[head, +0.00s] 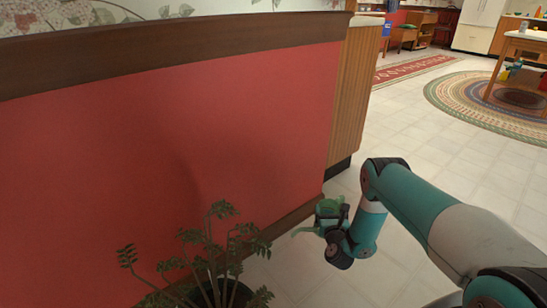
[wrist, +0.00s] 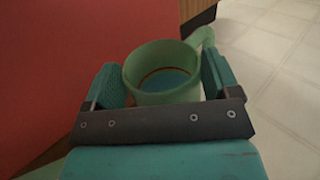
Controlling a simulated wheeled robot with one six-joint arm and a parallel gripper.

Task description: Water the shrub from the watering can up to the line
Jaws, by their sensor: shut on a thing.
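The watering can is pale green and round (wrist: 165,98), with an open top. In the wrist view it sits between the two teal finger pads of my gripper (wrist: 168,85). A darker ring line and bluish water show inside it. In the head view the can (head: 328,206) is small, partly hidden by my gripper (head: 338,214), with its spout pointing left. My gripper is shut on the can and holds it to the right of the shrub. The shrub (head: 205,255) is leafy, in a dark pot (head: 228,293) at the bottom edge. The pot's inside and any line on it cannot be made out.
A red wall (head: 170,150) with a brown rail stands close behind the shrub. A wooden cabinet end (head: 352,90) juts out at the wall's right. The tiled floor (head: 420,130) is open to the right, with a round braided rug (head: 460,95) farther off.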

